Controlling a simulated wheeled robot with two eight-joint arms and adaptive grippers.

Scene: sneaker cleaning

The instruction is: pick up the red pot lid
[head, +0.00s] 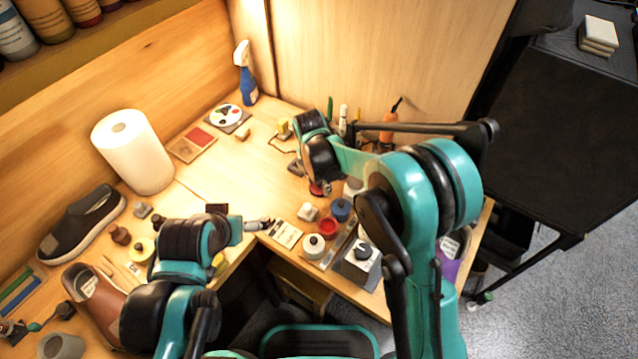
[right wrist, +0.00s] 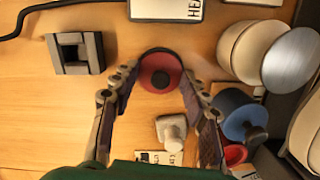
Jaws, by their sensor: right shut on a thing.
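The red pot lid (right wrist: 161,72) is a round red disc with a dark rim and a dark knob, seen from above in the right wrist view. My right gripper (right wrist: 160,82) has a finger on each side of the lid and is shut on it. In the head view the lid (head: 316,188) shows as a small red patch below my right gripper (head: 318,180), partly hidden by it. A red pot (head: 327,225) stands nearer on the table. My left gripper (head: 262,224) is low over the table's front edge; its fingers are too small to read.
A blue-lidded pot (right wrist: 240,115) and white round containers (right wrist: 245,50) stand close to the right of the lid. A white-topped block (right wrist: 172,130) is just in front, and a grey square block (right wrist: 76,53) is at left. The table's middle (head: 235,170) is clear.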

